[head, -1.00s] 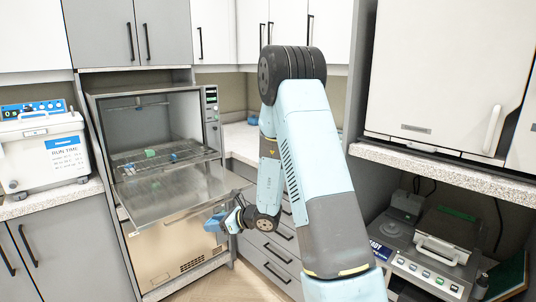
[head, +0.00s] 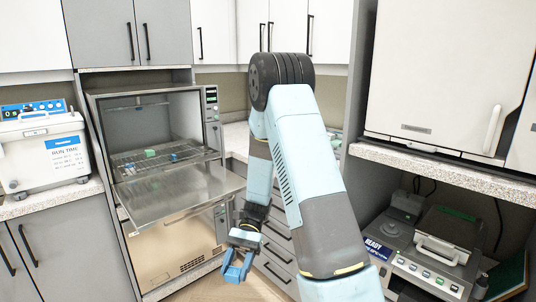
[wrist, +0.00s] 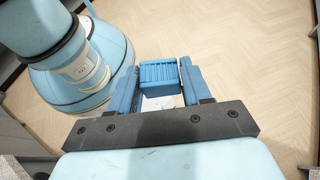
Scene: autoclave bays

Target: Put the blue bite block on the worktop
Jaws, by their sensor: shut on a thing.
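The blue bite block (wrist: 158,73) is a ribbed block held between the two blue fingers of my gripper (wrist: 160,80) in the wrist view, with floor behind it. In the head view my gripper (head: 238,268) hangs low, fingers down, in front of the grey drawers and to the right of the open autoclave door. The block cannot be told apart from the blue fingers there. Speckled worktop shows in the back corner (head: 237,141), partly hidden by my arm, and at the left (head: 45,203).
The autoclave (head: 97,130) stands open, its door (head: 185,195) lowered flat. Its rack (head: 125,166) holds a green item (head: 151,153) and a blue item (head: 173,157). A white unit (head: 42,150) occupies the left worktop. A speckled shelf (head: 440,171) runs above devices at the right.

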